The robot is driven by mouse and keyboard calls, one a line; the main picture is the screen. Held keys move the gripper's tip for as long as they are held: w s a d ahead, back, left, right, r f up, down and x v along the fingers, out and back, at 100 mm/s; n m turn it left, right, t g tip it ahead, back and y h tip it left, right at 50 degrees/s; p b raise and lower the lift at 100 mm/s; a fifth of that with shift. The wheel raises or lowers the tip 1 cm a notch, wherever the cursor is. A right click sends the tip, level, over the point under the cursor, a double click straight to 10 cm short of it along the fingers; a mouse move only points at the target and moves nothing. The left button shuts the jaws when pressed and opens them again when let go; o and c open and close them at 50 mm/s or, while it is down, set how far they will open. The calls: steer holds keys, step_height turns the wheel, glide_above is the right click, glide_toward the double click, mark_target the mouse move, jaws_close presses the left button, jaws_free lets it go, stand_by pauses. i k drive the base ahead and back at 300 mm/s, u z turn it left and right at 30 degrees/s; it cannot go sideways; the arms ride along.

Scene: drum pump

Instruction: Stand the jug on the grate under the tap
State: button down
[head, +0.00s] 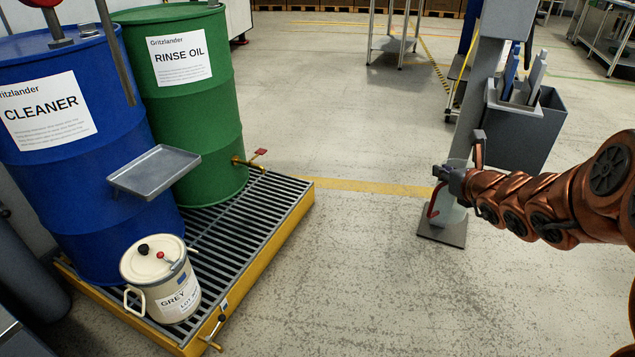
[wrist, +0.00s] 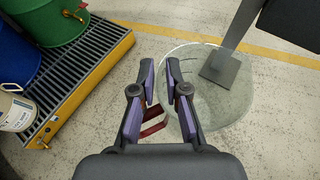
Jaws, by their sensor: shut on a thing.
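The jug (head: 455,213) is clear with a red handle, and my gripper (head: 446,174) holds it at the right in the head view. The jug hangs over open floor, apart from the grate. The grate (head: 262,212) tops a yellow-edged pallet at left; it also shows in the wrist view (wrist: 75,66). A brass tap (head: 246,162) with a red lever sticks out from the green drum over the grate.
The green RINSE OIL drum (head: 190,110) and blue CLEANER drum (head: 70,150) stand on the grate. A cream canister (head: 160,280) sits at its front, below a grey tray (head: 155,170). A grey post (head: 480,90) with a foot plate stands behind my gripper. The floor between is clear.

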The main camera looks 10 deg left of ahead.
mark_target(270, 202)
steer(key=u, duration=0.05)
steer(key=i, duration=1.3)
steer(key=u, duration=1.15)
steer(key=i, duration=0.7)
steer(key=u, duration=0.65)
